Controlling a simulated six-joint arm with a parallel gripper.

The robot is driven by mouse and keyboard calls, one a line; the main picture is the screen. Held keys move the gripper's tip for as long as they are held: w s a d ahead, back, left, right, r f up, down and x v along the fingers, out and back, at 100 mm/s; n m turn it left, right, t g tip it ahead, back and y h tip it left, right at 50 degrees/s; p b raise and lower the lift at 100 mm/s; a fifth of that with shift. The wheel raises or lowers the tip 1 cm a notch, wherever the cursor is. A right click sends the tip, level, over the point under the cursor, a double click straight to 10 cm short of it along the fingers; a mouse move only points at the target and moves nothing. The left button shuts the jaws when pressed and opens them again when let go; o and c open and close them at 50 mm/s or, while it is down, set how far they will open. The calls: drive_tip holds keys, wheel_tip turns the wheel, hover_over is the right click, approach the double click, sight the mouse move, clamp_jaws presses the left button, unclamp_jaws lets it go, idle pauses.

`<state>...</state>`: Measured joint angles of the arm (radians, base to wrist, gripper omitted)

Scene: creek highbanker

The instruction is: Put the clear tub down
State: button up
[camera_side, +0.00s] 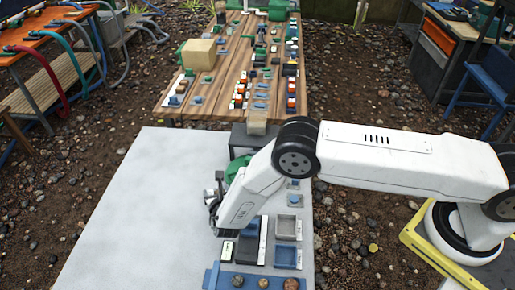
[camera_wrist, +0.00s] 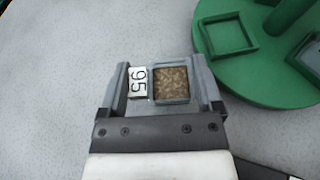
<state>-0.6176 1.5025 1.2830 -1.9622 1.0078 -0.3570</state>
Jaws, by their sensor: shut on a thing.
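In the wrist view a small square tub (camera_wrist: 171,97) with brown grainy contents sits between the fingers of my gripper (camera_wrist: 162,85). A white tag reading "95" (camera_wrist: 138,82) is beside the contents. The tub's walls are hard to make out, so I cannot tell if they are clear. My gripper is shut on the tub. In the side view my gripper (camera_side: 213,200) is low over the pale grey table, left of the trays. The tub is too small there to make out clearly. I cannot tell if it touches the table.
A green round stand with square holders (camera_wrist: 285,85) is close to the right of my gripper in the wrist view. Grey and blue trays (camera_side: 286,228) and a blue rack (camera_side: 225,278) line the table's right side. The pale table's left side (camera_side: 130,215) is clear.

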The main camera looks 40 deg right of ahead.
drive_tip(key=shift+f, duration=0.55)
drive_tip(key=shift+f, duration=0.1)
drive_tip(key=o, duration=1)
drive_tip(key=shift+o, duration=0.2)
drive_tip(key=shift+s+a+r, duration=0.2)
drive_tip(key=shift+s+r, duration=0.1)
drive_tip(key=shift+s, duration=0.05)
drive_tip(key=v, duration=1.1)
